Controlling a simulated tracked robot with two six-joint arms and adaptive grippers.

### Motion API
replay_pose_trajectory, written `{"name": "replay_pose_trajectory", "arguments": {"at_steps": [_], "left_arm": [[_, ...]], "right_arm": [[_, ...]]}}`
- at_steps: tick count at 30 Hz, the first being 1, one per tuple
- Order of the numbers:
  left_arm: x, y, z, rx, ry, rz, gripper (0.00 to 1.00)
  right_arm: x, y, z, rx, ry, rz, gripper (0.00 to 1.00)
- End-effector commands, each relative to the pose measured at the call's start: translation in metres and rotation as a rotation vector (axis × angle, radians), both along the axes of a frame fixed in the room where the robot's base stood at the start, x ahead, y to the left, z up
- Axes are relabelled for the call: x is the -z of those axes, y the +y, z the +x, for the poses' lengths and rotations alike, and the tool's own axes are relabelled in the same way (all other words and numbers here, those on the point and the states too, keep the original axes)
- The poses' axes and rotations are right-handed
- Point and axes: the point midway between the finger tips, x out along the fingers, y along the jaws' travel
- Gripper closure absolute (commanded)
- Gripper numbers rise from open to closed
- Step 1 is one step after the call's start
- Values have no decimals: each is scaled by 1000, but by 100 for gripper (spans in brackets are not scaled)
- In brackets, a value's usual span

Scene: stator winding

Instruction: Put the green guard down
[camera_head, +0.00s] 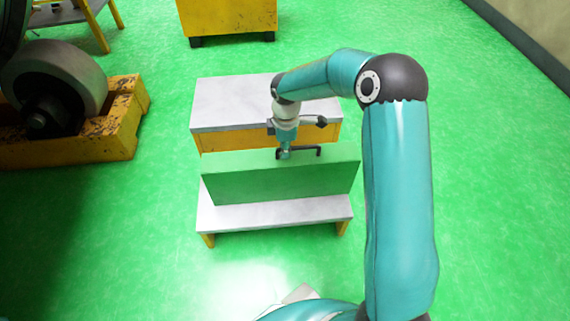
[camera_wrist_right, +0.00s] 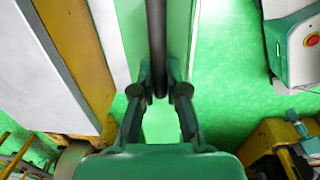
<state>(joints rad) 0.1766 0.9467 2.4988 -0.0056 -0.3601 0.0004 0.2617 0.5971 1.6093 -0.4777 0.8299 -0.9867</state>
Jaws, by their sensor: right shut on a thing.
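The green guard (camera_head: 280,182) is a long green panel with a black bar handle (camera_head: 318,151) on its upper edge. My right gripper (camera_head: 284,154) is shut on this handle, near its left end in the head view. In the right wrist view the handle (camera_wrist_right: 157,40) runs between the two fingers of my right gripper (camera_wrist_right: 159,95), with pale green guard surface (camera_wrist_right: 180,35) beside it. The guard stands upright over the front bench (camera_head: 275,214); I cannot tell whether its lower edge touches the top. My left gripper is out of view.
A higher grey-topped bench (camera_head: 225,103) with yellow sides stands right behind the guard. A large wheel-like part (camera_head: 60,75) on a yellow stand (camera_head: 110,135) is at the left. A yellow cabinet (camera_head: 228,18) is at the back. Green floor is clear at the right.

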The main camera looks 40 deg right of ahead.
Motion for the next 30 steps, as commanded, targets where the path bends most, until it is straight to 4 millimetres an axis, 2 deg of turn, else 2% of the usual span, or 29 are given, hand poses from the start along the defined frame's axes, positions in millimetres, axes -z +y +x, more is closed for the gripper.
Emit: {"name": "replay_pose_trajectory", "arguments": {"at_steps": [5,16,24,25,29,30], "left_arm": [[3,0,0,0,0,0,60],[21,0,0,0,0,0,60],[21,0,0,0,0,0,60],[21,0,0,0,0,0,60],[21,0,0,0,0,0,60],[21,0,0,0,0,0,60]], "right_arm": [[6,0,1,1,-4,0,100],[56,0,1,0,-3,-1,100],[58,0,1,0,-4,-1,100],[60,1,0,-1,0,0,84],[60,1,0,-1,0,0,62],[60,1,0,-1,0,0,62]]}}
